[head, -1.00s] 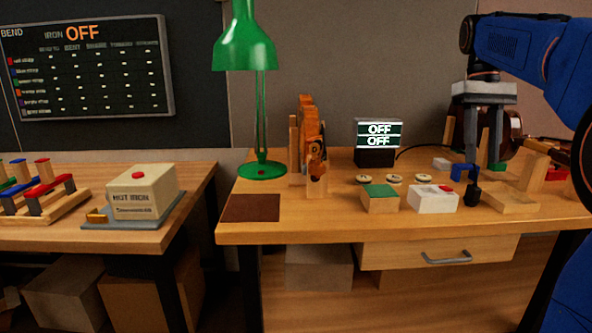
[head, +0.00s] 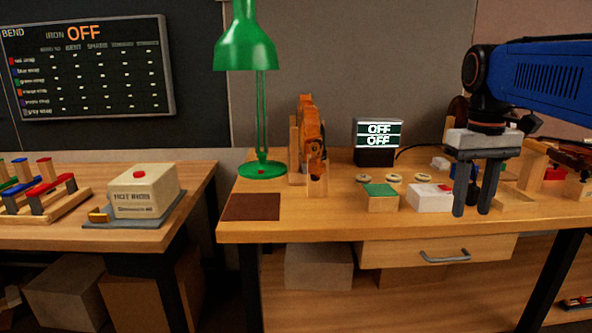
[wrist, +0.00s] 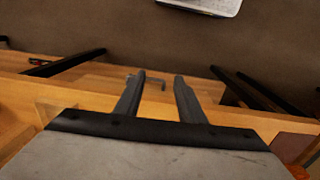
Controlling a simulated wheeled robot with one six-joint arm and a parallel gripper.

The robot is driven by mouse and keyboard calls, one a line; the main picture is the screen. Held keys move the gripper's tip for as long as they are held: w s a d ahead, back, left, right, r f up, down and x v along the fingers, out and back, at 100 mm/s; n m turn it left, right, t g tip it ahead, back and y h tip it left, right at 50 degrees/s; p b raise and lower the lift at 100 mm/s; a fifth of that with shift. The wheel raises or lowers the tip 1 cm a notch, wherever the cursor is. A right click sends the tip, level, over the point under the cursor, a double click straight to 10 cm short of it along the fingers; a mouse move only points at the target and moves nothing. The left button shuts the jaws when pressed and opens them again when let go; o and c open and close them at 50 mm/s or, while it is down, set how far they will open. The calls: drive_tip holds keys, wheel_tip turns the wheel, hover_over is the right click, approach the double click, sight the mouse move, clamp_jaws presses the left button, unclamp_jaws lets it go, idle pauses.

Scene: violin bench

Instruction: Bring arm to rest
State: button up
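My gripper (head: 471,211) hangs fingers down at the end of my blue arm, in front of the right part of the bench in the head view. Its two dark fingers stand apart with nothing between them. In the wrist view the gripper (wrist: 160,78) is also open and empty, with the bench front and brown floor beyond the fingertips. A white box with a red button (head: 428,198) is just left of the fingers in the head view. A small blue and black item behind the fingers is partly hidden.
The bench (head: 330,226) carries a green lamp (head: 245,50), a violin scroll piece (head: 312,140), a green-topped block (head: 380,198) and a display reading OFF (head: 378,140). A drawer (head: 400,256) is below. A hot-iron box (head: 145,192) stands on the left table.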

drive_tip(key=s+a+f+t, duration=0.2)
drive_tip(key=s+f, duration=0.5)
drive_tip(key=f, duration=0.4)
drive_tip(key=s+a+f+t, duration=0.2)
drive_tip(key=s+a+f, duration=0.2)
drive_tip(key=s+f, duration=0.4)
wheel_tip(320, 180, down, 3)
drive_tip(key=shift+a+r+t+y, duration=0.1)
drive_tip(key=shift+a+t+y, duration=0.2)
drive_tip(key=shift+t, duration=0.1)
